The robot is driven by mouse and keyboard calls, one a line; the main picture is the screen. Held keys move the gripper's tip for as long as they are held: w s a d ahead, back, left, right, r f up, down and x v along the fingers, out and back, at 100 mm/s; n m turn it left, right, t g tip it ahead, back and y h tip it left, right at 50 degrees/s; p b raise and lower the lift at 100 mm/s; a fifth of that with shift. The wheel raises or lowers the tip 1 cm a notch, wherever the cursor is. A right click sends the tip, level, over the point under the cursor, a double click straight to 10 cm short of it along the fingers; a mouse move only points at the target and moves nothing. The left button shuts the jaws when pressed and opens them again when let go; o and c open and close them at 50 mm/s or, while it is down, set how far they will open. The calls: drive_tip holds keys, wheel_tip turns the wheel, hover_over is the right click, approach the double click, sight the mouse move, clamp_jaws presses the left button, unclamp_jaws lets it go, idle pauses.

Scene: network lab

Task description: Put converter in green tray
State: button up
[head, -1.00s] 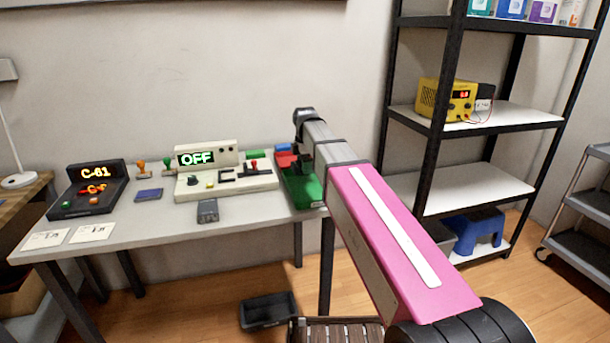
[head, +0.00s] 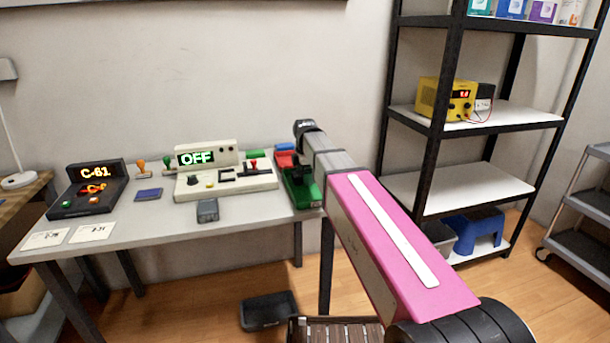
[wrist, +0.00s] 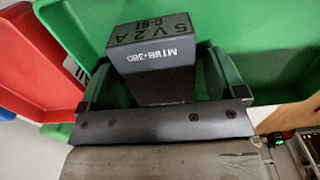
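The converter cannot be made out there. Whether it touches the tray floor is unclear.
Red (head: 285,158) and blue (head: 284,147) trays lie behind the green one. A white panel reading "OFF" (head: 226,187), a grey box (head: 207,211) and a black "C-61" display (head: 95,172) stand on the table. A black shelf (head: 433,130) rises to the right.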

wheel_tip(320, 180, up, 12)
drive_tip(key=shift+r, duration=0.15)
idle(0.6)
